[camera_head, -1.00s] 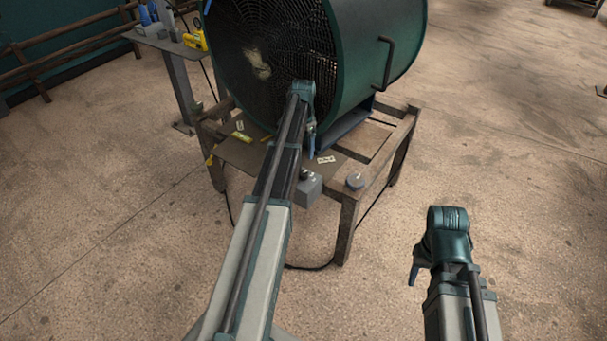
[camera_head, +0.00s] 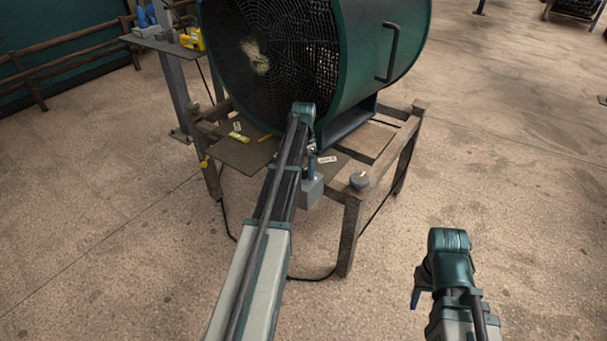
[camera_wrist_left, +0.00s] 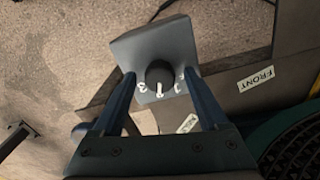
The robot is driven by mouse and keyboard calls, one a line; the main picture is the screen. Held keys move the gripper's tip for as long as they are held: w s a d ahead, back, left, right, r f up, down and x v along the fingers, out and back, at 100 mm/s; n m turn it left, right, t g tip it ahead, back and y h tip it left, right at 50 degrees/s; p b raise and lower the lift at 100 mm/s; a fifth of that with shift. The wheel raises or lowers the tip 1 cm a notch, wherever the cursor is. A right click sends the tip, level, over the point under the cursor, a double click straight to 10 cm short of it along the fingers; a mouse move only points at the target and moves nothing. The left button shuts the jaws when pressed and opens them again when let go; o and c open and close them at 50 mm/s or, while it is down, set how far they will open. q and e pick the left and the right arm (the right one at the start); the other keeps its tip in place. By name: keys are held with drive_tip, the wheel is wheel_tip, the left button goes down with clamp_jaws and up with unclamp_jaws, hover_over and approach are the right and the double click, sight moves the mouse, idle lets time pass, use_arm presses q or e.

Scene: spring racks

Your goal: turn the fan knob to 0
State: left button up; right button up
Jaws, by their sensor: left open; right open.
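The fan knob (camera_wrist_left: 159,74) is a dark round dial on a grey control box (camera_wrist_left: 152,45). White numerals ring its lower side in the left wrist view; I cannot tell its setting for sure. In the head view the grey box (camera_head: 311,193) hangs at the front of the wooden stand, and the knob is hidden there. My left gripper (camera_wrist_left: 159,80) is open, with one blue finger on each side of the knob, apart from it in the picture. The large green drum fan (camera_head: 370,50) stands above. My right gripper (camera_head: 417,297) hangs away at the lower right, empty.
A side table (camera_head: 160,42) with a yellow tool (camera_head: 193,40) is at the back left. A black cable loops on the floor. Floor around the stand is clear.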

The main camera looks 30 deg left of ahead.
use_arm(q)
clamp_jaws()
idle(0.4)
drive_tip(key=shift+n, duration=0.3)
drive_tip(key=n, duration=0.3)
drive_tip(key=shift+n, duration=0.4)
drive_tip(key=n, duration=0.3)
drive_tip(key=shift+n, duration=0.4)
drive_tip(key=n, duration=0.4)
drive_tip(key=shift+n, duration=2)
